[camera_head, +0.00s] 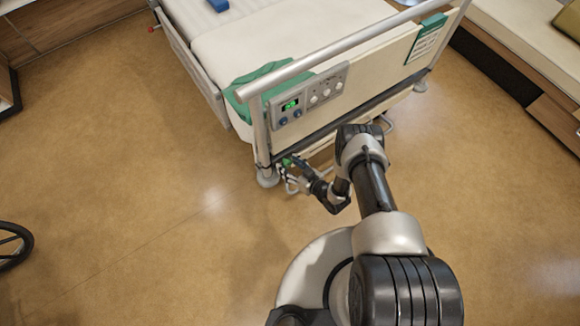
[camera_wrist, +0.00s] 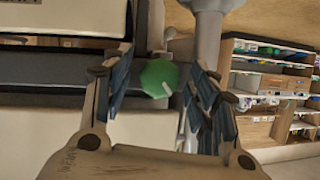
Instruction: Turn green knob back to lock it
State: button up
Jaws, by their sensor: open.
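The green knob (camera_wrist: 158,77) shows in the wrist view, a faceted round knob with a small pale mark at its lower right. It sits in front of a dark rail of the bed. My gripper (camera_wrist: 162,95) is open, with one finger left of the knob and the other right of it. A gap shows between the knob and each finger; I cannot tell how deep the knob lies between them. In the head view my gripper (camera_head: 293,163) is at the low left corner of the bed end, where a small green spot, likely the knob, shows at the fingertips.
The bed's end panel (camera_head: 395,72) carries a control box (camera_head: 307,99) with a green display. A metal handrail (camera_head: 340,47) runs above it. A bed wheel (camera_head: 268,178) stands beside my gripper. Shelves (camera_wrist: 270,90) show at right in the wrist view.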

jog(key=shift+c, duration=0.6)
jog(key=c, duration=0.9)
jog(key=shift+c, duration=0.2)
jog(key=shift+d+f+m+g+y, duration=0.1)
jog(key=shift+m+g+y, duration=0.2)
jog(key=shift+m+y, duration=0.75)
jog(key=shift+m+g+y, duration=0.3)
jog(key=shift+m+y, duration=0.25)
jog(key=shift+m, duration=0.9)
